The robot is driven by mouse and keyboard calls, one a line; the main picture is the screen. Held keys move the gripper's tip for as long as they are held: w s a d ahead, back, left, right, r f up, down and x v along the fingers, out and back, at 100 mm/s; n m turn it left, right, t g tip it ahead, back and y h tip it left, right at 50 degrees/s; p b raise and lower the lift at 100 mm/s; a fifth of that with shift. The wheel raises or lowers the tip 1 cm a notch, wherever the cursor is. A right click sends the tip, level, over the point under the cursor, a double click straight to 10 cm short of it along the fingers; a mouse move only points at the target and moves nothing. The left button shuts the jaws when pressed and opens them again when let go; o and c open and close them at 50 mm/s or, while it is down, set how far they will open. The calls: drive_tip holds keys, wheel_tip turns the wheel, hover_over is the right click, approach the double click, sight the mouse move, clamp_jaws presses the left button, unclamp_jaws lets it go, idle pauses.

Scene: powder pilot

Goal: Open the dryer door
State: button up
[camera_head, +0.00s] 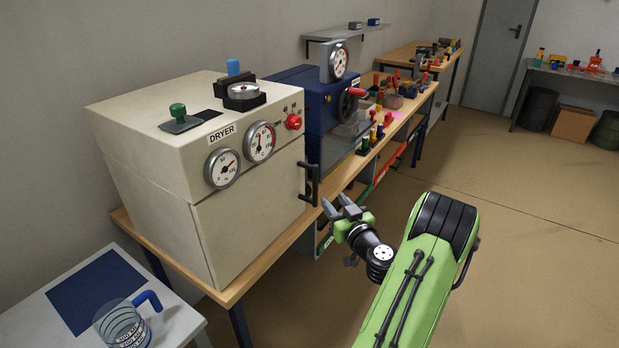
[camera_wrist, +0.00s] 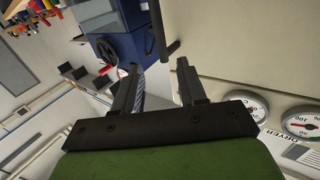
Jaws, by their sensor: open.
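The dryer (camera_head: 150,150) is a cream box labelled DRYER, standing on a wooden bench at the left in the head view. Its front door (camera_head: 250,220) looks shut. A black vertical handle (camera_head: 309,186) is at the door's right edge. My gripper (camera_head: 341,206) is open and empty, in front of the bench just right of and below the handle, apart from it. In the wrist view the open fingers (camera_wrist: 158,78) point toward the dryer front (camera_wrist: 230,40), and the dark handle (camera_wrist: 160,32) lies beyond the fingertips. Whether the handle lines up between the fingers is hard to tell.
A blue machine (camera_head: 320,110) stands right of the dryer on the wooden bench (camera_head: 262,262). A white table (camera_head: 30,325) with a blue mat and a clear blue-handled jug (camera_head: 122,325) is at the lower left. The floor (camera_head: 540,220) at right is clear.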

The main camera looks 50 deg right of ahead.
sight(317, 180)
drive_tip(key=p+x, duration=0.3)
drive_tip(key=x, duration=0.9)
drive_tip(key=shift+a, duration=0.1)
drive_tip(key=shift+w+d, duration=0.25)
drive_tip(key=shift+w, duration=0.15)
clamp_jaws()
